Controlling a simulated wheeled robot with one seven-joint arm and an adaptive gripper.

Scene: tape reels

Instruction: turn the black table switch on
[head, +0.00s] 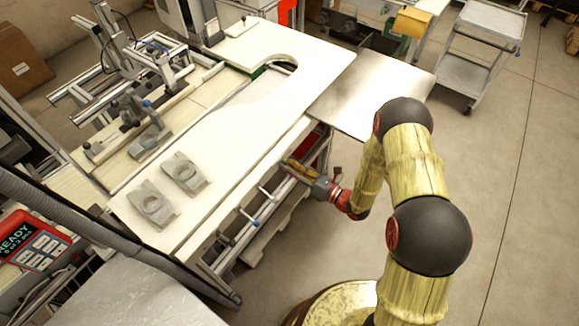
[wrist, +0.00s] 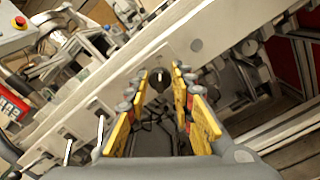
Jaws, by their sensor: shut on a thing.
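The black table switch (wrist: 158,79) is a small round dark knob on the pale front edge of the table, seen in the wrist view. My gripper (wrist: 161,73) has its two yellow fingers on either side of the knob, shut on it. In the head view my gripper (head: 288,163) reaches the table's front side from the right, just under the top. The switch cannot be made out there. Whether it stands at on or off cannot be told.
The white table top (head: 235,135) holds two grey bracket parts (head: 153,203) (head: 186,172). A red-framed display (head: 32,242) reading READY is at the left. A metal side table (head: 372,92) stands behind my arm.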

